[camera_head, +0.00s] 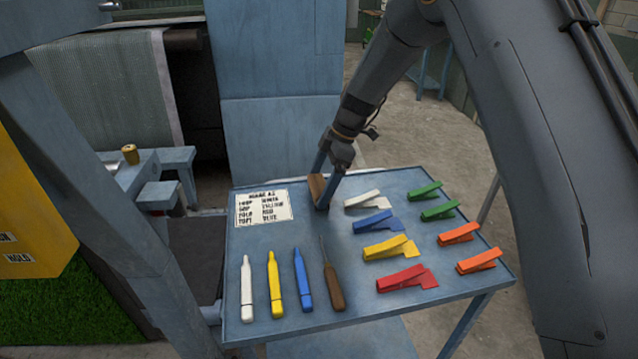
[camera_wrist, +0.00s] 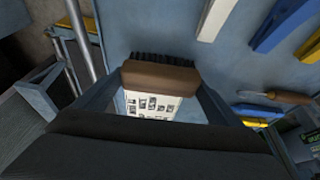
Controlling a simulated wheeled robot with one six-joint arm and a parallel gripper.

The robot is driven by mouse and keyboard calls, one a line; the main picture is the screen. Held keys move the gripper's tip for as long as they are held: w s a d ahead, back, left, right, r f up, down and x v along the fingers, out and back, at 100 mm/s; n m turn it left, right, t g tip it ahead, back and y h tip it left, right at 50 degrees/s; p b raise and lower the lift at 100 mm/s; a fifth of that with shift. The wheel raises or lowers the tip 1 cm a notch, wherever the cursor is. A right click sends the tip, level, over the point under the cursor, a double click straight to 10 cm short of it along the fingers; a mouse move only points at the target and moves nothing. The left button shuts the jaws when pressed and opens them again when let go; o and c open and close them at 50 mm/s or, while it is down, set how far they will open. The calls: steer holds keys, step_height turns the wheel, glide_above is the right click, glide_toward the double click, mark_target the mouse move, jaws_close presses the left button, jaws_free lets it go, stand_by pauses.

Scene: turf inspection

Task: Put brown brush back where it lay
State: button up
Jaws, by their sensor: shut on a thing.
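The brown brush (camera_head: 316,185) is a brown wooden block between the fingers of my gripper (camera_head: 324,190), over the back part of the blue table (camera_head: 330,232), just right of the printed card. In the wrist view the brush (camera_wrist: 158,78) shows its brown back and a row of black bristles along the far side. My gripper (camera_wrist: 160,90) is shut on it, one finger at each end. I cannot tell whether the brush touches the table top.
The white card (camera_head: 263,208) lies at the table's back left. White, yellow and blue markers (camera_head: 303,280) and a brown-handled pick (camera_head: 334,288) lie in front. Several coloured clips (camera_head: 391,247) fill the right side. The table's middle between card and clips is bare.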

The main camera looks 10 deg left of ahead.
steer(key=shift+f, duration=0.3)
steer(key=o, duration=0.8)
steer(key=shift+c, duration=0.2)
steer(key=b+v, duration=0.3)
steer(key=v, duration=0.9)
steer(key=shift+s+a, duration=0.1)
